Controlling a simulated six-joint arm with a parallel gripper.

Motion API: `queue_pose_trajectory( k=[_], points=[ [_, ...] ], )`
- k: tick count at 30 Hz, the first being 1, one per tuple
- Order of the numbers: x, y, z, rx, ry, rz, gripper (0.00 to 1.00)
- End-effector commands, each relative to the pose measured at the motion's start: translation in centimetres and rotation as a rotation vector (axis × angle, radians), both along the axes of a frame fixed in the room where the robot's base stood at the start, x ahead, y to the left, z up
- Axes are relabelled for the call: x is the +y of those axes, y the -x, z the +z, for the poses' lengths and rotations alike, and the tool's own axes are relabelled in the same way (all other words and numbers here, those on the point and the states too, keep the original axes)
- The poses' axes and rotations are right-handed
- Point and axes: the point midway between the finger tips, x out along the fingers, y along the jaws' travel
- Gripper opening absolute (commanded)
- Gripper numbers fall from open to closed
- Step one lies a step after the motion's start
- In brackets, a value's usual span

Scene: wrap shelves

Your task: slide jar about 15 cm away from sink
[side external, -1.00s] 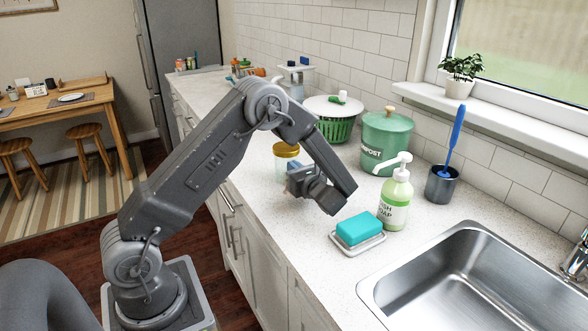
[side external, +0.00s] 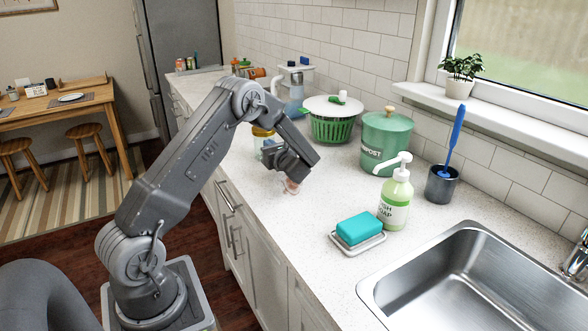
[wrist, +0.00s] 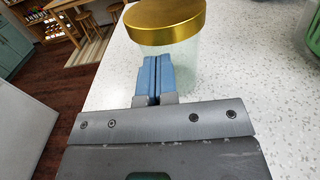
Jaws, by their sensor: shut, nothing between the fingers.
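The jar is clear glass with a gold lid. In the side external view the jar (side external: 261,133) stands upright on the counter, partly hidden behind my gripper (side external: 270,152). In the wrist view the jar (wrist: 186,58) is directly ahead of my gripper (wrist: 153,75). The blue fingers are pressed together with nothing between them. Their tips are against or very close to the jar's near side; contact is hard to confirm. The steel sink (side external: 480,285) is at the lower right of the side external view, well apart from the jar.
A soap dish with a teal bar (side external: 360,230), a soap bottle (side external: 395,200) and a compost bin (side external: 386,140) stand on the counter (side external: 300,240). A green colander (side external: 333,122) stands farther back. A small pinkish item (side external: 292,186) is partly hidden below my gripper. The counter edge is close to the jar.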

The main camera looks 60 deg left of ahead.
Motion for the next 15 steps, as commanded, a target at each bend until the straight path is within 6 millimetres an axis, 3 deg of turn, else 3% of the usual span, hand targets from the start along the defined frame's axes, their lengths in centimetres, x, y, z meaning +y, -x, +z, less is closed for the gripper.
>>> queue_pose_trajectory(
  k=[10, 15],
  points=[
    [-1.0, -0.1, 0.0, 0.001, 0.0, -0.003, 0.0],
    [-1.0, 0.0, 3.1, -0.007, -0.002, 0.0, 0.0]
  ],
)
